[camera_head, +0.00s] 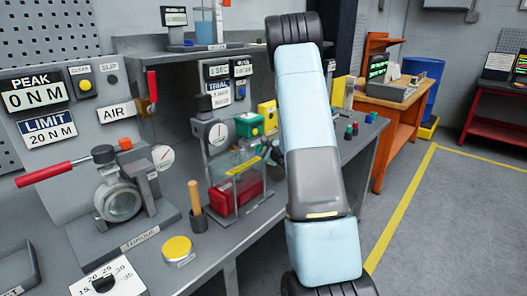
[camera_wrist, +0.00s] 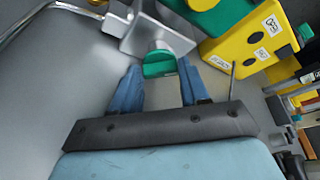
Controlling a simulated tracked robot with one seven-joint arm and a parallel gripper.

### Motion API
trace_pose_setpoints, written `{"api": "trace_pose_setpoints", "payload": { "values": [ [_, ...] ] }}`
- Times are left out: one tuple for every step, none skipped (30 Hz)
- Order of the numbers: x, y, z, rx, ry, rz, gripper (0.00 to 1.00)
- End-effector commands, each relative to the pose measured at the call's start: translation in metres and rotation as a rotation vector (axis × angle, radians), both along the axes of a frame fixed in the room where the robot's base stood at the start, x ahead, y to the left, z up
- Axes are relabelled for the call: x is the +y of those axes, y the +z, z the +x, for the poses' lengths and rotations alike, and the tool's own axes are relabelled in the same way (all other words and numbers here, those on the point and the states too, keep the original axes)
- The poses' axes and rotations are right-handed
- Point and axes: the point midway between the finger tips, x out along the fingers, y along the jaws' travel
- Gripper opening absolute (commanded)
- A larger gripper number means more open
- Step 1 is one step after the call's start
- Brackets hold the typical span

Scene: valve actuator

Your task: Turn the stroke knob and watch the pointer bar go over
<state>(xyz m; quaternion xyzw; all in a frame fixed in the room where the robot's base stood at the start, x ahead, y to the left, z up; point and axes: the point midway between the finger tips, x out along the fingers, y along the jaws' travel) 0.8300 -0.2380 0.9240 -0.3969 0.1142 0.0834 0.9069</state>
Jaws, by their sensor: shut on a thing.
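In the wrist view my gripper (camera_wrist: 159,66) has its two blue fingers on either side of a green knob (camera_wrist: 158,69), and it is shut on this knob. The knob sits at the end of a pale grey bracket (camera_wrist: 150,38), below a green housing (camera_wrist: 222,12) and a yellow box (camera_wrist: 252,40) with small labels. A thin dark rod (camera_wrist: 232,74) stands by the yellow box; I cannot tell if it is the pointer bar. In the head view the green housing (camera_head: 249,125) and yellow box (camera_head: 267,113) show left of my arm, which hides my gripper and the knob.
A clear case with a red block (camera_head: 235,192) and a dial gauge (camera_head: 215,133) stand left of the actuator. A torque rig with a red handle (camera_head: 44,174) is further left. Small coloured knobs (camera_head: 352,129) lie right of my arm. The floor at right is clear.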

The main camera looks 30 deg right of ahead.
Motion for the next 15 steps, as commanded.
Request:
{"api": "trace_pose_setpoints", "payload": {
  "values": [
    [0.0041, -0.0024, -0.0004, -0.005, 0.005, -0.021, 0.14],
    [0.0042, -0.0026, -0.0005, -0.010, 0.005, -0.035, 0.14],
    [0.0043, -0.0031, -0.0006, -0.016, 0.006, -0.053, 0.14],
    [0.0044, -0.0033, -0.0007, -0.020, 0.006, -0.065, 0.14],
    [0.0045, -0.0034, -0.0006, -0.024, 0.006, -0.076, 0.14],
    [0.0049, -0.0035, -0.0006, -0.030, 0.007, -0.089, 0.14],
    [0.0051, -0.0037, -0.0007, -0.032, 0.007, -0.097, 0.14],
    [0.0053, -0.0040, -0.0006, -0.035, 0.007, -0.105, 0.14],
    [0.0054, -0.0042, -0.0007, -0.038, 0.007, -0.113, 0.14],
    [0.0054, -0.0043, -0.0007, -0.039, 0.007, -0.118, 0.14],
    [0.0054, -0.0044, -0.0008, -0.041, 0.007, -0.123, 0.14],
    [0.0054, -0.0044, -0.0008, -0.044, 0.007, -0.129, 0.14],
    [0.0056, -0.0044, -0.0008, -0.045, 0.007, -0.132, 0.14],
    [0.0056, -0.0045, -0.0008, -0.046, 0.007, -0.134, 0.14],
    [0.0058, -0.0045, -0.0008, -0.046, 0.007, -0.136, 0.14]
  ]
}}
